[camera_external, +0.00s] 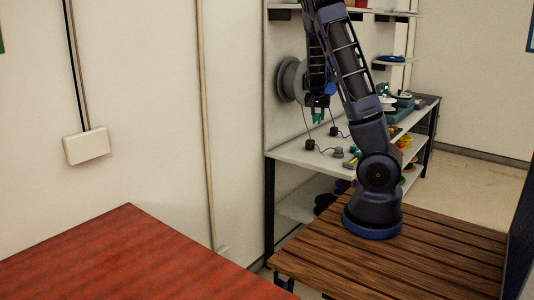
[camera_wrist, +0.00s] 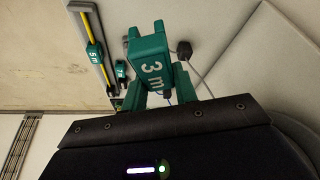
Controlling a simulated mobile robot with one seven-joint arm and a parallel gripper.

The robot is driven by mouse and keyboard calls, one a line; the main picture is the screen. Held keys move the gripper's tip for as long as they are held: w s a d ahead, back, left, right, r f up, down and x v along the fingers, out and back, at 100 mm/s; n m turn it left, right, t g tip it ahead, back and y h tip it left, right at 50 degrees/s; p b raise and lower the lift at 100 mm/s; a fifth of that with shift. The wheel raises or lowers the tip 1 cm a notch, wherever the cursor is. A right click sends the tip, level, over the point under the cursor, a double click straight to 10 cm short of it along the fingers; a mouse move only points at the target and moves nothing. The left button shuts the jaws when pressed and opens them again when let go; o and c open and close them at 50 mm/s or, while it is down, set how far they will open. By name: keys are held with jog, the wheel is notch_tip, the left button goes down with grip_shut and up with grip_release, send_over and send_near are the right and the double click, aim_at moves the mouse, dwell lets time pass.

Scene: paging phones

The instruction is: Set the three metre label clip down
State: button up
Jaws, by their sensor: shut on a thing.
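The three metre label clip (camera_wrist: 152,70) is a green block with a white "3 m" on its face, in the middle of the wrist view. My gripper (camera_wrist: 161,88) is shut on it, with green parts showing on both sides of the block. In the external view the clip is a small teal shape (camera_external: 318,116) at the end of my gripper (camera_external: 318,103), which hangs above the back shelf bench. The picture is too small to tell the gap beneath it.
A green "5 m" clip (camera_wrist: 95,54) sits on a yellow-and-grey bar, with another small green clip (camera_wrist: 121,70) beside it. Dark blocks with cables (camera_external: 310,145) lie on the white bench top (camera_external: 290,156). Coloured items crowd its right part. A red table (camera_external: 120,255) stands front left.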

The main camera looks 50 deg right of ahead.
jog(key=w+a+n+t+y, duration=0.1)
jog(key=w+a+n, duration=0.2)
jog(key=w+a, duration=0.7)
jog(key=w+a+n+t+y, duration=0.1)
jog(key=w+a+n, duration=0.2)
jog(key=w+a, duration=0.8)
jog(key=a+r+n+y, duration=0.1)
jog(key=a+n, duration=0.5)
jog(key=a, duration=2.7)
notch_tip(320, 180, up, 2)
jog(key=n+y, duration=0.4)
jog(key=n, duration=0.7)
send_over(140, 275)
jog(key=s, duration=0.1)
jog(key=f, duration=1.9)
jog(key=shift+d, duration=0.4)
jog(key=shift+f, duration=0.2)
